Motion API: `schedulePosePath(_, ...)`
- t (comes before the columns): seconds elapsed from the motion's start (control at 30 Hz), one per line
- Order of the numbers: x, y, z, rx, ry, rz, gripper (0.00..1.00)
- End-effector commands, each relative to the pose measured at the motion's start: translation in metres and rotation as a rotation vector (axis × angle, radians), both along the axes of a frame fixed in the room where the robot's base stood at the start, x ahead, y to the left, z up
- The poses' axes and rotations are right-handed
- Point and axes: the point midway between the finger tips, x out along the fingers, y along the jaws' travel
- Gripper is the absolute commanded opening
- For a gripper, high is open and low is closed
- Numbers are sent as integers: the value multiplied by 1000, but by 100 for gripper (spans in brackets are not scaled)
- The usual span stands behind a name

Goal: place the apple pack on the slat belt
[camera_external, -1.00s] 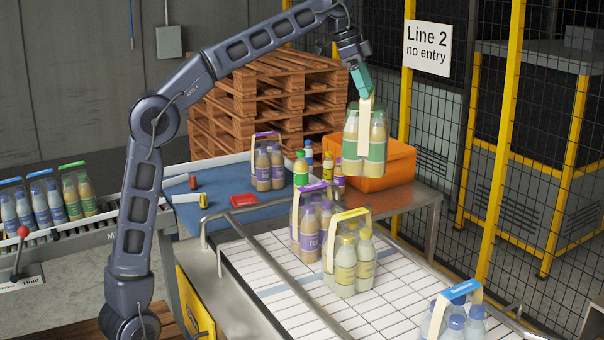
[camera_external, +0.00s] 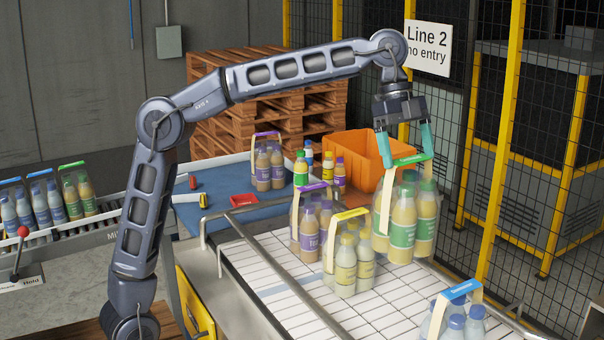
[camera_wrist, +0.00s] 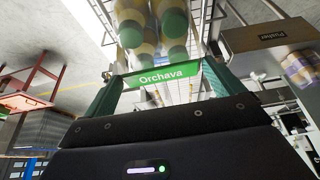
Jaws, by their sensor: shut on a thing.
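My gripper (camera_external: 404,146) is shut on the green-topped carry handle of a pack of bottles with amber contents and green labels (camera_external: 403,222), taken as the apple pack. The pack hangs upright over the far right part of the white slat belt (camera_external: 395,318). I cannot tell whether its base touches the slats. In the wrist view, the handle's green strip reads "Orchava" and lies between my fingers (camera_wrist: 165,82), with the bottles (camera_wrist: 150,30) beyond it.
A yellow pack (camera_external: 347,270) stands on the belt just left of the held pack, with a purple pack (camera_external: 313,232) behind it. A blue pack (camera_external: 458,322) is at the near right. An orange crate (camera_external: 357,160) stands behind. Bare slats lie in front.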

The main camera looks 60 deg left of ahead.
Motion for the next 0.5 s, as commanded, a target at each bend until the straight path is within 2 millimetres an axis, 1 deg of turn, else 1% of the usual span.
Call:
schedulePosePath(0.17, -2, -2, -2, -1, -2, -10, 22)
schedulePosePath(0.27, -2, -2, -12, 1, -1, -9, 22)
schedulePosePath(0.5, -2, -2, -54, 1, 0, -8, 22)
